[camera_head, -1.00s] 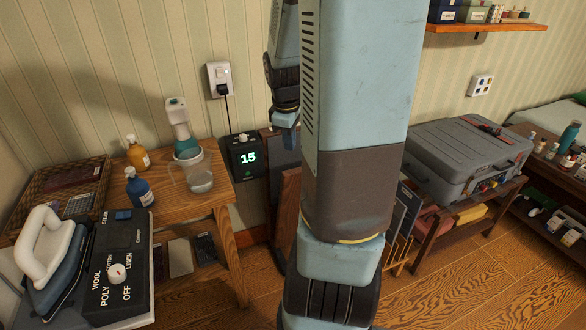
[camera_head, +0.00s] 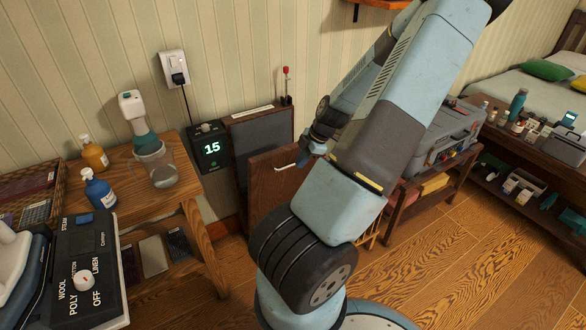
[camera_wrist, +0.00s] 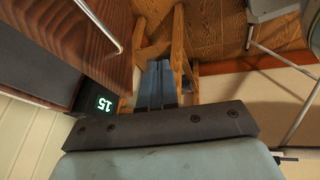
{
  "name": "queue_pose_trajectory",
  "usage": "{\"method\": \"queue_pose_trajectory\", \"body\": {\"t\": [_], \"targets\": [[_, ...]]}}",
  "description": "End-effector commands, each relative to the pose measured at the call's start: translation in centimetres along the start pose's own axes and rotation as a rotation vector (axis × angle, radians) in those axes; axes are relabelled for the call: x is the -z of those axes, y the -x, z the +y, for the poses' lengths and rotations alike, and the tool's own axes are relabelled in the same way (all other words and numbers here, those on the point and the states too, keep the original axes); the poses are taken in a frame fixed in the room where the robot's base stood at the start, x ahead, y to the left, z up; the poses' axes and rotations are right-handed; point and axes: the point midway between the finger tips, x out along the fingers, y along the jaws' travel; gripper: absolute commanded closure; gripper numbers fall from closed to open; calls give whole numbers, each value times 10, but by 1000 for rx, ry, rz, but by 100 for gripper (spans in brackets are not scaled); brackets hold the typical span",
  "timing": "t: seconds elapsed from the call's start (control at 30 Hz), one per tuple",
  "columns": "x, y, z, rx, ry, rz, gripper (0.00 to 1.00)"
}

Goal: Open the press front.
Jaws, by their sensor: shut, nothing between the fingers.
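The press (camera_head: 262,137) stands against the wall beside the black timer box that reads 15. Its brown wooden front (camera_head: 270,190) stands lower and out from the dark grey backboard, so it looks tilted partly open. A thin metal handle (camera_head: 286,167) lies near its top edge. In the wrist view the brown front (camera_wrist: 55,35) fills the upper left, with the handle bar (camera_wrist: 100,25) across it. My gripper (camera_head: 304,157) is just right of the handle, shut and empty; contact cannot be told. Its fingers also show in the wrist view (camera_wrist: 157,70). My arm hides the front's right side.
The timer box (camera_head: 210,148) and a wooden table (camera_head: 195,195) with bottles and a jug stand left of the press. A grey case (camera_head: 440,135) on a low bench is at right. Floor (camera_head: 450,250) is clear at front right.

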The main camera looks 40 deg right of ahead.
Motion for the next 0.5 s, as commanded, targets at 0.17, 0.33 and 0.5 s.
{"method": "queue_pose_trajectory", "body": {"t": [0.17,0.33,0.5], "targets": [[-31,-3,0,-114,59,73,100],[-49,-1,2,-196,104,102,100],[-56,0,4,-232,124,108,100]]}}
